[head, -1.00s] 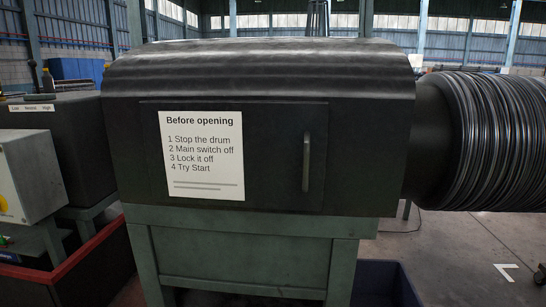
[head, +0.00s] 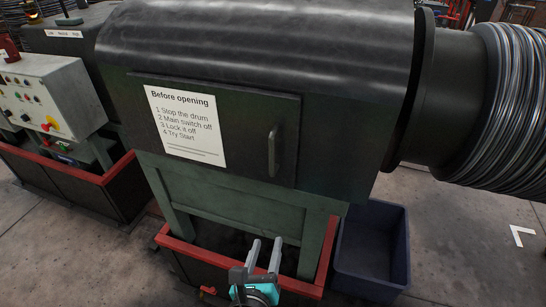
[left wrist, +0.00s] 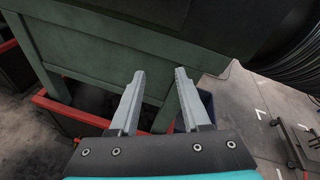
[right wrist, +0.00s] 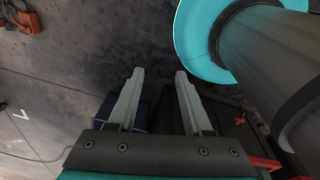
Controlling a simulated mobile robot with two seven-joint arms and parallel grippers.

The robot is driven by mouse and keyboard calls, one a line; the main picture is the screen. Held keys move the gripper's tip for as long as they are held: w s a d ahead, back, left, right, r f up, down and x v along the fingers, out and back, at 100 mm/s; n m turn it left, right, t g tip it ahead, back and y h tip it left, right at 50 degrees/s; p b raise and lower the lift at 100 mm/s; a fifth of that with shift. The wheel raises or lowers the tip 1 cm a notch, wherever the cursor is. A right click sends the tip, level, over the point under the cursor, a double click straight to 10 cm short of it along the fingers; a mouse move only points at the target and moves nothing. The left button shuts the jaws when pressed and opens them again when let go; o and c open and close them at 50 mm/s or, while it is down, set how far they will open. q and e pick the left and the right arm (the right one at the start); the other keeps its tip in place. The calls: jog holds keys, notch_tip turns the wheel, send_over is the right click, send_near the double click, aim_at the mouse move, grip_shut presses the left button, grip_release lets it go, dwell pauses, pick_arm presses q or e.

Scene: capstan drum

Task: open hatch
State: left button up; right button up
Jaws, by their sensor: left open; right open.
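The hatch (head: 240,119) is a dark flat panel, closed, on the front of the black machine housing. Its vertical bar handle (head: 272,151) is near the panel's right edge. A white sign (head: 186,126) headed "Before opening" is on its left part, listing stop the drum, main switch off, lock it off, try Start. My left gripper (head: 265,256) is open and empty, below the hatch in front of the green stand. In the left wrist view the left fingers (left wrist: 158,100) point toward the stand. In the right wrist view my right gripper (right wrist: 159,100) is open and empty above the floor.
A control box (head: 48,100) with buttons and a red-and-yellow switch stands at the left. A red-rimmed tray (head: 325,256) lies under the stand. A dark blue bin (head: 372,250) is right of it. The cable drum (head: 500,110) is at the right. Floor is bare at lower right.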

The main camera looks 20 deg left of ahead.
aim_at(272, 153)
pick_arm(q)
notch_tip(272, 153, up, 15)
jog(key=m+t+y+p, duration=0.1)
jog(key=m+t+p, duration=0.2)
jog(key=w+a, duration=0.1)
jog(key=w, duration=0.3)
jog(key=w+a+p, duration=0.1)
jog(key=w, duration=0.8)
jog(key=shift+a+f+p, duration=0.2)
jog(key=shift+a+p, duration=0.2)
jog(key=shift+w+a, duration=0.15)
jog(key=shift+w, duration=0.85)
pick_arm(e)
notch_tip(272, 153, up, 6)
jog(key=s+a, duration=0.1)
jog(key=s, duration=0.1)
jog(key=shift+a, duration=0.2)
pick_arm(q)
jog(key=shift+c, duration=0.2)
pick_arm(e)
jog(key=shift+s, duration=0.15)
pick_arm(q)
grip_shut()
pick_arm(e)
jog(key=shift+a, duration=0.1)
